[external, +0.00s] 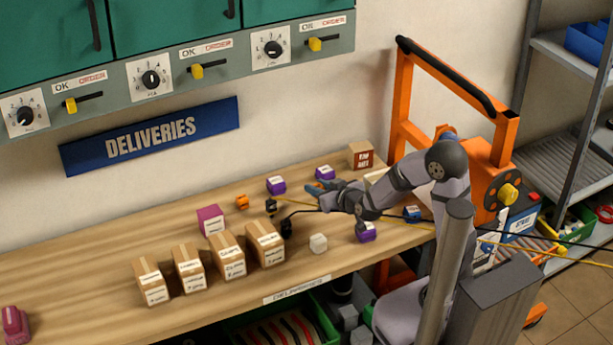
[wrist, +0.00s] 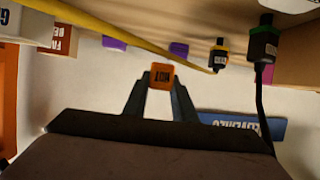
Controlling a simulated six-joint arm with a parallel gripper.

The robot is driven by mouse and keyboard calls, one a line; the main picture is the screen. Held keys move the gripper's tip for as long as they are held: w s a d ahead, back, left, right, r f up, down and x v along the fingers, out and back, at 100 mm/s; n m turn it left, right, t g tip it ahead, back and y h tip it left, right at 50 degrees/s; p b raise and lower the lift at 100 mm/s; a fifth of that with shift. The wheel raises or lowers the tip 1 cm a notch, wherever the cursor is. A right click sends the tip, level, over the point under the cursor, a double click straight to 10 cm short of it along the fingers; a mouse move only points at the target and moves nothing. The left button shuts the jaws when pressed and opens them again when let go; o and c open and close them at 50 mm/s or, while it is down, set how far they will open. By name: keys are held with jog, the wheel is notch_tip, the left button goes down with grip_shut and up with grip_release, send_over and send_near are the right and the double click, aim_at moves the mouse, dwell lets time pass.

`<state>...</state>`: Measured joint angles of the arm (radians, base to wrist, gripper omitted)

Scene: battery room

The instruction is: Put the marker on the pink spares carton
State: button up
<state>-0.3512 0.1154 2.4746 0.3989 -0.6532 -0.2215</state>
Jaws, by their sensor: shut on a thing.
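My gripper (external: 318,187) is above the right part of the bench, pointing away from the arm's base. In the wrist view its fingers (wrist: 161,82) are shut on a small orange block marked HOT (wrist: 161,76), which I take as the marker.
Several brown cartons (external: 190,269) stand in front of the pink carton. Another orange block (external: 242,202), purple blocks (external: 276,185) and a white block (external: 318,243) are on the bench. An orange frame (external: 403,95) stands right.

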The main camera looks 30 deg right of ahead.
jog(key=shift+r, duration=1.05)
